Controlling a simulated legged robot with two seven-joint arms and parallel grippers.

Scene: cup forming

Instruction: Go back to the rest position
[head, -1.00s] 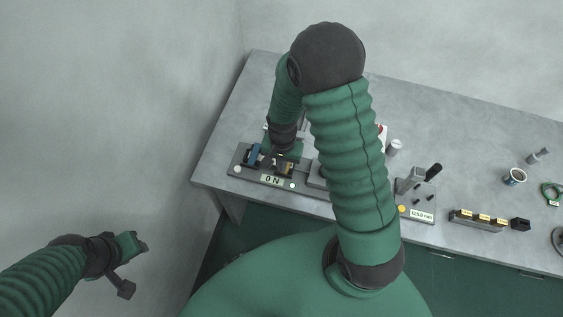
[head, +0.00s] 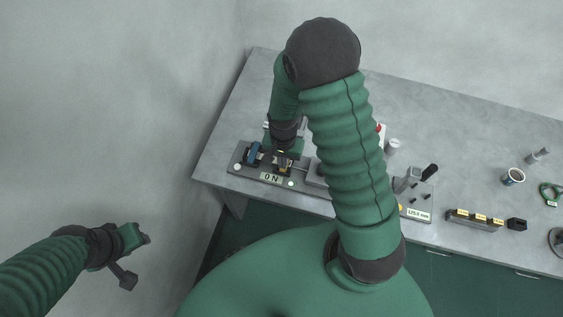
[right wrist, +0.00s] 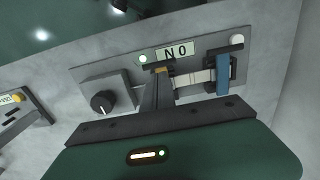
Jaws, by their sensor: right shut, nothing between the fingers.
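My right gripper (head: 281,160) is over the panel marked "ON" (head: 270,179) at the left end of the bench. In the right wrist view its fingers (right wrist: 160,78) are shut with nothing between them, beside a lever switch with a blue grip (right wrist: 223,74). The blue grip also shows in the head view (head: 254,153), left of the fingers. I cannot tell whether the fingers touch the panel. My left gripper (head: 144,238) is away from the bench at the lower left, near the wall; its fingers are too small to read.
Walls close in left and behind.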

